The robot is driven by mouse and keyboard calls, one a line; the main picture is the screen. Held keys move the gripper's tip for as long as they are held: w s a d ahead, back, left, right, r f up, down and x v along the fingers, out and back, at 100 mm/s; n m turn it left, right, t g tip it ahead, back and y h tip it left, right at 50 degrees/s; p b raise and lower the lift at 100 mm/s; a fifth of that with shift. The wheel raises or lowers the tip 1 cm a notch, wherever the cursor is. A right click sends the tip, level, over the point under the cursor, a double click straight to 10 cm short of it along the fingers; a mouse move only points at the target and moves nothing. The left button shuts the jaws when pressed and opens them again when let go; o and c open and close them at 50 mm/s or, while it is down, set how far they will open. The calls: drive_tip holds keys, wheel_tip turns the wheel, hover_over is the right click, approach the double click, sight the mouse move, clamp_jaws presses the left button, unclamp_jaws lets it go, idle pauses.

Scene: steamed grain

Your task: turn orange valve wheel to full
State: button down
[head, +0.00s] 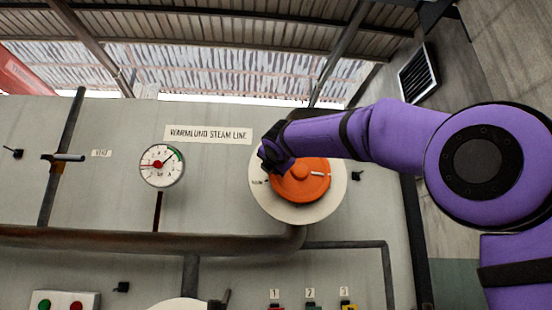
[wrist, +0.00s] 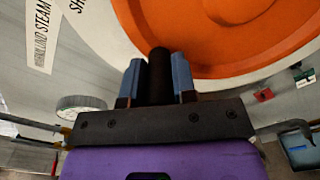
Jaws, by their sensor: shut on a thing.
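The orange valve wheel (head: 305,183) sits on a round pale plate (head: 290,211) on the grey panel. A short white mark on the wheel points right. In the wrist view the wheel (wrist: 255,40) fills the top right. My gripper (head: 268,156) is at the wheel's upper left edge. In the wrist view my gripper (wrist: 158,80) has its blue fingers shut on a black upright handle (wrist: 160,70) by the wheel's rim. A label on the plate at the wheel's left is too small to read surely. My gripper and arm hide part of the plate's top.
A dial gauge (head: 161,166) is left of the wheel, below a "WARMLUND STEAM LINE" sign (head: 208,134). A thick pipe (head: 150,242) runs below. A small lever valve (head: 63,158) is at far left. Numbered switches (head: 311,306) and a button box (head: 64,301) are low on the panel.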

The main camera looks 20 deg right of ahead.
sight(281, 191)
drive_tip(key=f+n, duration=0.1)
drive_tip(key=n, duration=0.1)
drive_tip(key=f+n, duration=0.3)
drive_tip(key=shift+s+d+f+n, duration=0.1)
drive_tip(key=shift+d+n, duration=0.2)
drive_tip(key=shift+s+d+f+n, duration=0.1)
drive_tip(key=shift+d+f+n, duration=0.1)
drive_tip(key=shift+f+n, duration=0.3)
drive_tip(key=shift+d+f+n, duration=0.2)
drive_tip(key=shift+f+n, duration=0.1)
drive_tip(key=shift+n, duration=0.4)
drive_tip(key=shift+s+d+f+n, duration=0.15)
drive_tip(key=shift+d+f+n, duration=0.45)
drive_tip(key=shift+n, duration=0.5)
drive_tip(key=c, duration=1)
unclamp_jaws()
drive_tip(key=shift+o, duration=0.4)
drive_tip(key=shift+s, duration=0.1)
